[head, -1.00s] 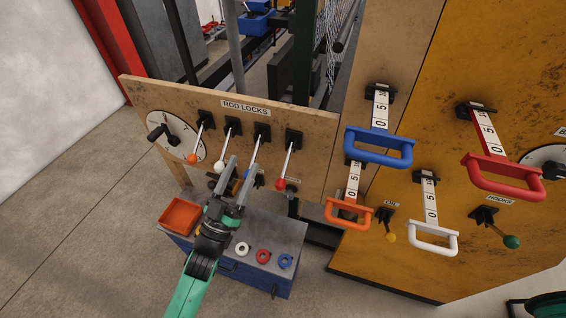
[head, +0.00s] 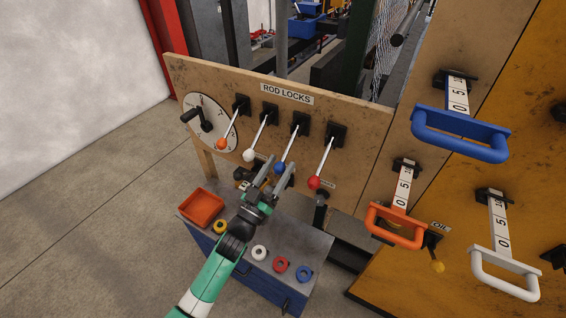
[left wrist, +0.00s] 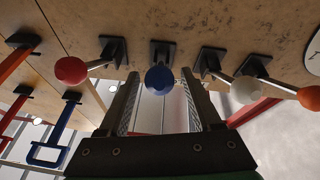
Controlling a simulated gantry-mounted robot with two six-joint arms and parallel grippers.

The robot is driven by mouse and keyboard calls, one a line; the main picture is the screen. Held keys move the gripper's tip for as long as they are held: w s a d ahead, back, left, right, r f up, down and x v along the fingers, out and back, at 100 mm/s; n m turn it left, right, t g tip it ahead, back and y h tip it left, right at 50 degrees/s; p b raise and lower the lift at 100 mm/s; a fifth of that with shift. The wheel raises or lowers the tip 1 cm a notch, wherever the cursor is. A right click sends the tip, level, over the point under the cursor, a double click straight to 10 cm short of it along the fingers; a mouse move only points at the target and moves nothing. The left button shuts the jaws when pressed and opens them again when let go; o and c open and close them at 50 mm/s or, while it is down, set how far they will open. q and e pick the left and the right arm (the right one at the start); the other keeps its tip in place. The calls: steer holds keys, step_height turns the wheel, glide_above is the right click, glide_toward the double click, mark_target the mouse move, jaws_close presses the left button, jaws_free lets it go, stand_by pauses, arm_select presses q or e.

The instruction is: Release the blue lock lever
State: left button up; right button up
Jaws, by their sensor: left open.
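The blue lock lever (head: 280,168) is the third from the left in the row under the ROD LOCKS sign. Its rod slants down from a black bracket to a blue ball. My left gripper (head: 275,175) is open, with its fingers pointing up at the ball in the head view. In the left wrist view the blue ball (left wrist: 159,78) shows centred just beyond the gap between the open fingers (left wrist: 160,90). I cannot tell whether a finger touches it. My right gripper is not in view.
The white-ball (head: 249,155) and red-ball (head: 314,183) levers flank the blue one; the orange-ball lever (head: 221,144) is at the left. Below stands a cart with an orange tray (head: 201,208) and several rings. Large blue (head: 460,135) and orange (head: 396,226) handles are at the right.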

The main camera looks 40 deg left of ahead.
mark_target(288, 149)
arm_select(q)
steer(key=shift+x, duration=1.2)
jaws_close()
stand_by(0.5)
